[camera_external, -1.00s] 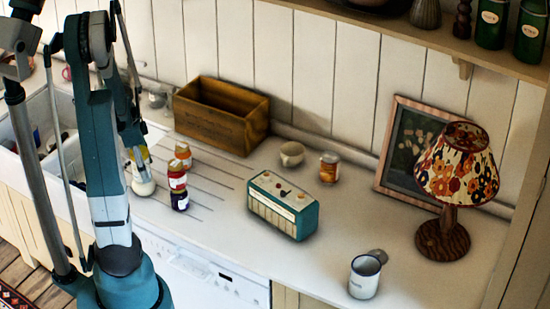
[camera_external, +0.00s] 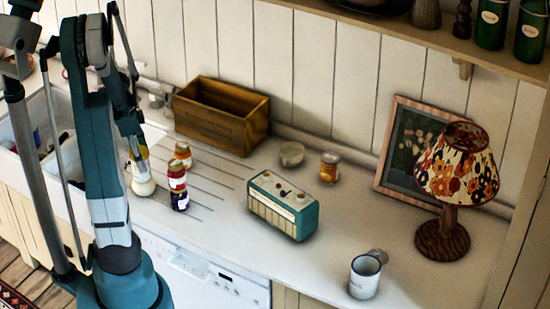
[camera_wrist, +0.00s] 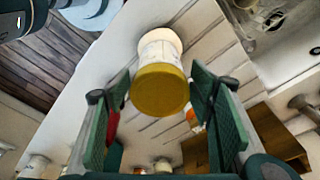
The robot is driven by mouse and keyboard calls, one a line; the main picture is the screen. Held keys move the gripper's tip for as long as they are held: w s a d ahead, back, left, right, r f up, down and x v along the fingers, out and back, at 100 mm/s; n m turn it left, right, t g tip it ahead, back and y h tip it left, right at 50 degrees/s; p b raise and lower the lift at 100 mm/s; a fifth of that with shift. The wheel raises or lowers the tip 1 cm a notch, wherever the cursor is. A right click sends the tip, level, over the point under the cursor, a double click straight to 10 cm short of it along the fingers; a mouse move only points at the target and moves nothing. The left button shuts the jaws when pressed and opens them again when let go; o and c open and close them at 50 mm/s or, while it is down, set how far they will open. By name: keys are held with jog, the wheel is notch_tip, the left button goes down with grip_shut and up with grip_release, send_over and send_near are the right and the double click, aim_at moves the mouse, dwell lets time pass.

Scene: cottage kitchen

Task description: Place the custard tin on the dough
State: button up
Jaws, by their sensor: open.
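The custard tin (camera_wrist: 160,92) has a yellow end facing the wrist camera and a pale label on its side. The dough (camera_wrist: 160,38) is a pale round shape just beyond it. In the external view the tin (camera_external: 143,153) is partly hidden by my gripper and appears upright on top of the white dough (camera_external: 144,186); the contact is not clear. My gripper (camera_wrist: 162,92) is open, with a green finger on each side of the tin and a visible gap at both sides. The fingertips are hard to make out in the external view.
Several jars (camera_external: 177,178) stand just right of the dough. A wooden box (camera_external: 220,118) is behind them. A radio (camera_external: 283,205), bowl (camera_external: 291,153), orange tin (camera_external: 329,167), mug (camera_external: 364,277) and lamp (camera_external: 445,235) stand farther right. The sink (camera_external: 75,105) lies left.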

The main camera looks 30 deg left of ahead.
jog(key=shift+s+a+r, duration=0.15)
jog(key=shift+r, duration=1.15)
jog(key=shift+s+a+r, duration=0.15)
jog(key=shift+r, duration=1.1)
jog(key=shift+s+a+r, duration=0.15)
jog(key=shift+r, duration=1.15)
jog(key=shift+d, duration=0.1)
jog(key=shift+w+d+r, duration=0.2)
jog(key=shift+d+r, duration=0.05)
jog(key=shift+d, duration=0.25)
jog(key=d+r+n, duration=0.1)
jog(key=d, duration=0.3)
jog(key=d+r+n+t+y, duration=0.1)
jog(key=d+r, duration=0.1)
jog(key=d, duration=0.3)
jog(key=w+d+r+n+t, duration=0.1)
jog(key=d+r+n, duration=0.1)
jog(key=d, duration=0.3)
jog(key=shift+d+r+y, duration=0.1)
jog(key=shift+r+y, duration=0.15)
jog(key=shift+y, duration=0.05)
jog(key=s+d+r+n+t, duration=0.1)
jog(key=s+d+n+t, duration=0.1)
jog(key=d, duration=0.6)
jog(key=s+d+r+n+t, duration=0.2)
jog(key=d+n, duration=0.1)
jog(key=d, duration=0.5)
jog(key=shift+s+r, duration=0.25)
jog(key=shift+r, duration=0.05)
jog(key=shift+f, duration=0.15)
